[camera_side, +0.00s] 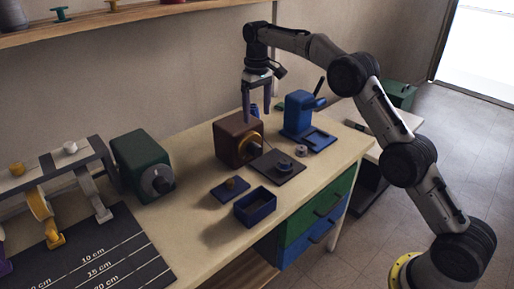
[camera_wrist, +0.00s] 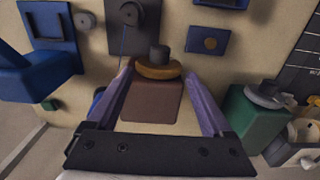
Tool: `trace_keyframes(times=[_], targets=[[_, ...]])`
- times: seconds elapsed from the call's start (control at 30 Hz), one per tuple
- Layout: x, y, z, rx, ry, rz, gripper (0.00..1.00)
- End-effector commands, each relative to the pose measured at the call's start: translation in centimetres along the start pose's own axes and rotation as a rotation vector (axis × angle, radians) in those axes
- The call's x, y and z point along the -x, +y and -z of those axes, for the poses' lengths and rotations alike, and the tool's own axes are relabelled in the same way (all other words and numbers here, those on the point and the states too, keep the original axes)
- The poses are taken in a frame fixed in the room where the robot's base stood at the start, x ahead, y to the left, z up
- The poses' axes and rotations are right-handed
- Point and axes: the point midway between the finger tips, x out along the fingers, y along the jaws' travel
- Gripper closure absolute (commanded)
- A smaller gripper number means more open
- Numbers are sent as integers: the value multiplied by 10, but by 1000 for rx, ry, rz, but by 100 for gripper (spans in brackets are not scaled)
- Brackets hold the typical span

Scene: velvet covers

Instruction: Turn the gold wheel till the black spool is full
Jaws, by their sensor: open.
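The gold wheel (camera_side: 249,147) is on the front face of a brown box (camera_side: 229,137). In the wrist view, the wheel (camera_wrist: 158,71) has a dark knob sticking out, and the brown box (camera_wrist: 150,103) lies below it. The black spool (camera_side: 285,165) stands on a dark plate (camera_side: 268,164); it also shows in the wrist view (camera_wrist: 131,13). A thin blue thread runs from it towards the box. How full it is, I cannot tell. My gripper (camera_side: 257,116) is open and empty, pointing down above the box. In the wrist view, its fingers lie either side of the box and wheel.
A blue machine with a lever (camera_side: 299,112) stands right of the box, and a small grey spool (camera_side: 301,150) near it. A blue open tray (camera_side: 255,207) and a flat blue plate (camera_side: 230,189) lie in front. A green box (camera_side: 142,165) stands left.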

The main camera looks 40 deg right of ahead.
Motion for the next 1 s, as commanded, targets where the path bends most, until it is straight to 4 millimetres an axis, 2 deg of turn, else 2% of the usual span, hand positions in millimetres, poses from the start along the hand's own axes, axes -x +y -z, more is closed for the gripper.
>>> trace_keyframes(times=[0.17,0.5,0.7,0.83,1.0], targets=[[-19,-1,-1,1,-4,1,16],[-85,-1,-2,1,-5,2,16],[-117,-1,-1,1,-3,2,16],[-130,-1,-1,1,-2,2,16],[-136,-1,0,1,0,2,16]])
